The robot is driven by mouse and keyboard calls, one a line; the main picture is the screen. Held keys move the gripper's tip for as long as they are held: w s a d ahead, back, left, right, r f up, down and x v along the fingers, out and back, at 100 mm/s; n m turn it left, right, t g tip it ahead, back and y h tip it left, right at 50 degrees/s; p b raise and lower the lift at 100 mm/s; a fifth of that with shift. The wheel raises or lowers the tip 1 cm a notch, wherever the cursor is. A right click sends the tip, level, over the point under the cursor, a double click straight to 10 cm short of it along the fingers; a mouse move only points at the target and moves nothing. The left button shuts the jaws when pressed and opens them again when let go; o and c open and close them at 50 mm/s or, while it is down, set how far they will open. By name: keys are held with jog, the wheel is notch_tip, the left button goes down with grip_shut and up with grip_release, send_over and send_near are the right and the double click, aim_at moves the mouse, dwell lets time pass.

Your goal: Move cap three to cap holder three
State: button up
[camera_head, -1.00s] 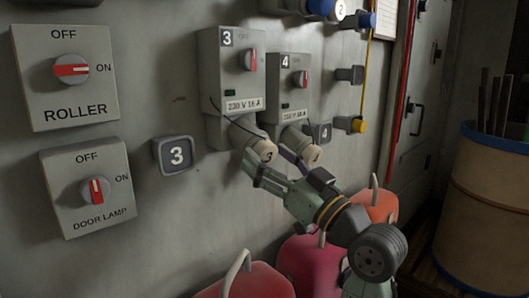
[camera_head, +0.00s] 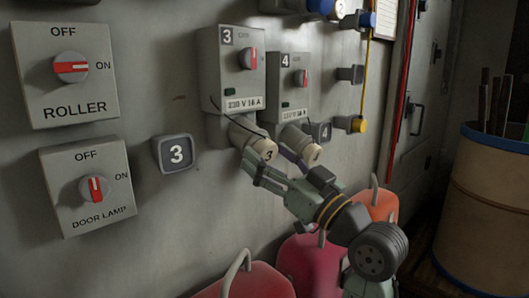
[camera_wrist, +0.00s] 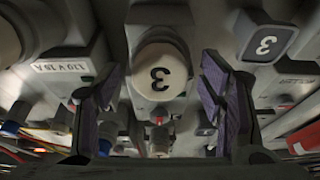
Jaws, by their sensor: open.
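Cap three (camera_head: 264,150) is a cream round cap marked 3, seated on the socket of the grey box numbered 3 (camera_head: 231,75). It also shows in the wrist view (camera_wrist: 160,73), upside down, between the purple-padded fingers. My gripper (camera_head: 272,172) is open, its fingers close to cap three, one on each side in the wrist view (camera_wrist: 162,95). I cannot tell whether a finger touches it. Cap holder three (camera_head: 175,154) is a dark square plate marked 3 on the wall, left of box 3, and bare. It shows at the upper right in the wrist view (camera_wrist: 267,41).
Box 4 (camera_head: 289,88) with its cap (camera_head: 312,155) is close on the right. Holder four (camera_head: 320,132) is beside it. Switch boxes for roller (camera_head: 98,92) and door lamp (camera_head: 105,212) are at left. Red and orange containers (camera_head: 312,262) stand below my arm. The wall between holder three and box 3 is clear.

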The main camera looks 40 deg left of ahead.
jog(key=shift+c, duration=0.2)
grip_shut()
dwell(0.6)
jog(key=shift+d+f, duration=0.1)
jog(key=shift+b+v, duration=1.2)
jog(key=shift+v, duration=1.7)
